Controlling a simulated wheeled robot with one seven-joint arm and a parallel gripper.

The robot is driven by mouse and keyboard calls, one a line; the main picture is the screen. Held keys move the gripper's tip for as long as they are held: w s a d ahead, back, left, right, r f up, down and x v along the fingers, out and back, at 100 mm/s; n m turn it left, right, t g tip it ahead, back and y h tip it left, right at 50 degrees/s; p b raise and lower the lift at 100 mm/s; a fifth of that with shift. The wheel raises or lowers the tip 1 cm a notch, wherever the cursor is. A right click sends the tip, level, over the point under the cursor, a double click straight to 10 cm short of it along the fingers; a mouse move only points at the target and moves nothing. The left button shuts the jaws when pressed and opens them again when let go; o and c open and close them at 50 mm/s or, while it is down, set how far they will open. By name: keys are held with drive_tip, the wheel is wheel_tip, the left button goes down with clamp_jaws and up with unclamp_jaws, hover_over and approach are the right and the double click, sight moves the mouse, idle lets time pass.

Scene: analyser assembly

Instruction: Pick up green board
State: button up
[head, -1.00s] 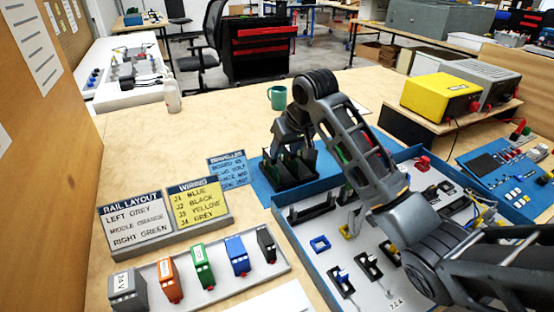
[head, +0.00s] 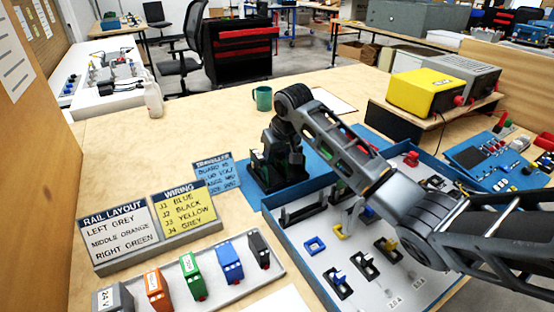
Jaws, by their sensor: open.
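A black rack (head: 275,183) stands on a blue mat at the left end of the blue-walled tray. A green board (head: 257,160) shows partly at the rack's left side, with most of it hidden behind my gripper. My gripper (head: 279,166) points down into the rack, close among the boards. Its jaws are open, but its fingertips are largely hidden by the rack, so I cannot tell whether they touch the board.
The blue-walled tray (head: 318,268) with small parts lies right of the rack. Signs (head: 187,212) and a row of coloured modules (head: 193,277) stand at the left front. A green mug (head: 263,98) stands behind.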

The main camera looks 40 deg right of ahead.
drive_tip(key=shift+c, duration=0.4)
clamp_jaws()
drive_tip(key=shift+r, duration=0.1)
wheel_tip(320, 180, up, 10)
drive_tip(key=shift+f, duration=0.1)
drive_tip(key=shift+c, duration=2.2)
unclamp_jaws()
clamp_jaws()
drive_tip(key=shift+p, duration=0.65)
